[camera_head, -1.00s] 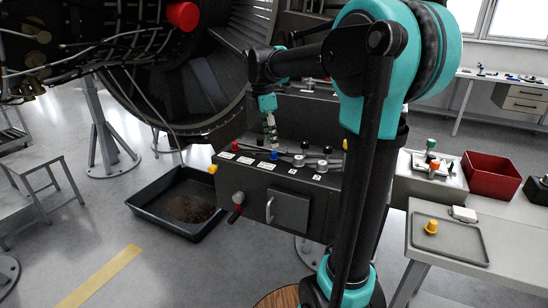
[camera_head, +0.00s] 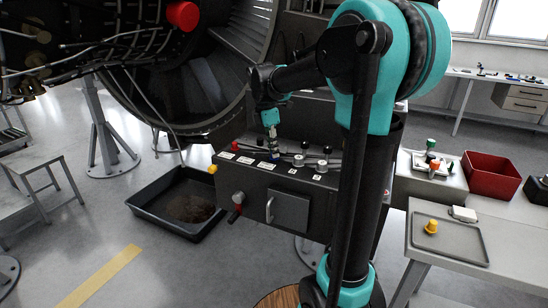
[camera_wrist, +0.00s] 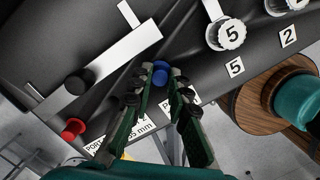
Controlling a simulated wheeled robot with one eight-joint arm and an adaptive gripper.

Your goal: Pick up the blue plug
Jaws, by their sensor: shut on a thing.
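The blue plug (camera_wrist: 159,74) stands at the dark panel between the fingertips of my gripper (camera_wrist: 163,80) in the wrist view. The fingers are closed around it from both sides. In the head view, my gripper (camera_head: 272,149) reaches down to the top of the dark console (camera_head: 246,182) and largely hides the plug. I cannot tell whether the plug is still seated in the panel.
A red plug (camera_wrist: 73,127) and a black knob (camera_wrist: 77,84) are left of the fingers. A silver knob (camera_wrist: 231,33) is to the right. A black drip tray (camera_head: 152,212) lies on the floor, and a grey tray (camera_head: 445,240) holds a yellow plug (camera_head: 431,226).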

